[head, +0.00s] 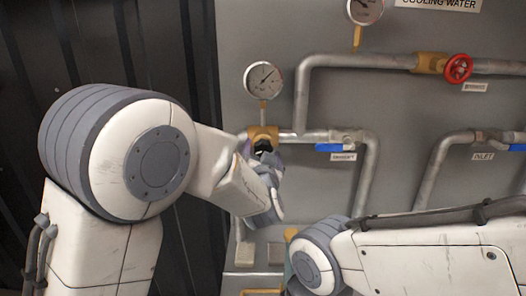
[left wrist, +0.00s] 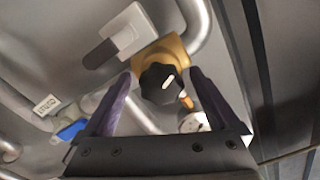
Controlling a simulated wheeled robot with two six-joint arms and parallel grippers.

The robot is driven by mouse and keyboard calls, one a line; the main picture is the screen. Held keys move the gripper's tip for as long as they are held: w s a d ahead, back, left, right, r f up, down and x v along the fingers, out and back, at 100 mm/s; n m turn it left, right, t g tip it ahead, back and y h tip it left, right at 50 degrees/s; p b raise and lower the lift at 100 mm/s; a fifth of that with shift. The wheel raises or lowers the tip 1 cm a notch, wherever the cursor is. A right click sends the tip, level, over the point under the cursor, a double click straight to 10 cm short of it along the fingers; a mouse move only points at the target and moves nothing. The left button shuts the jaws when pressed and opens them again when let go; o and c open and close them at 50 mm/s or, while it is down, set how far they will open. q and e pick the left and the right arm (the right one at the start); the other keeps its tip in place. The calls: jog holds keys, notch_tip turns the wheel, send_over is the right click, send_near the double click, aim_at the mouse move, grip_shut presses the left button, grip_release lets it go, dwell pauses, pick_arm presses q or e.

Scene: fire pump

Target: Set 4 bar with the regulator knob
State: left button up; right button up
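The black regulator knob (head: 264,146) sits on a brass regulator body (head: 262,132) on the grey panel. In the left wrist view the knob (left wrist: 158,84) shows a white pointer mark, with the brass body (left wrist: 171,47) behind it. My left gripper (head: 267,156) is at the knob; its two purple fingers (left wrist: 160,78) stand on either side of it, with a narrow gap visible on each side. A round white gauge (head: 262,80) stands above the regulator; its needle points up and right, but the numbers are too small to read. My right gripper is not visible.
Pipes cross the panel, with a blue-handled valve (head: 335,147) right of the regulator and a red handwheel (head: 459,68) at upper right. A second gauge (head: 364,10) is at the top. My right forearm fills the lower right.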

pick_arm(q)
jog(key=s+b, duration=0.2)
jog(key=s, duration=0.8)
jog(key=shift+s, duration=0.25)
